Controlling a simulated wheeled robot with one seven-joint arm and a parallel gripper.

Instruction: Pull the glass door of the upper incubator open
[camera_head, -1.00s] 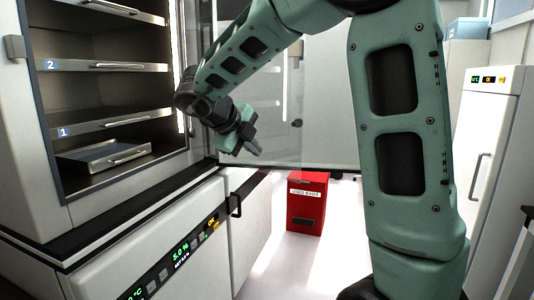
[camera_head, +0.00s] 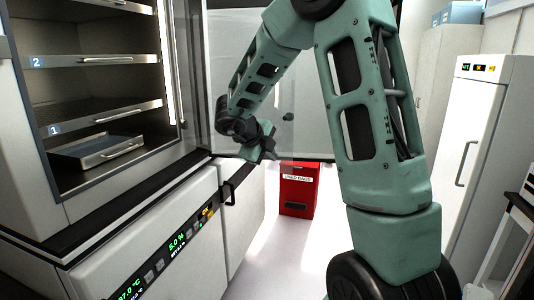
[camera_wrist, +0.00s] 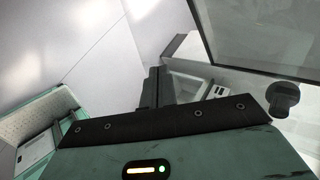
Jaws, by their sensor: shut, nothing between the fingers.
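The upper incubator (camera_head: 190,150) stands at the left with its front open and its shelves in plain view. Its glass door (camera_head: 225,45) stands swung out to the right of the opening; my arm hides part of it. My gripper (camera_head: 264,148) is shut and empty, in front of the door's lower part in the head view. In the wrist view, the dark fingers (camera_wrist: 157,85) are together, and a dark-framed glass panel (camera_wrist: 260,35) is at the upper right. A dark knob (camera_wrist: 283,97) shows below that panel. I cannot tell whether my gripper touches the door.
A lower incubator with a lit display (camera_head: 178,243) and dark handle (camera_head: 229,194) is below. A red bin (camera_head: 298,199) stands on the floor behind the door. A white cabinet (camera_head: 490,130) stands at the right. White floor is clear between them.

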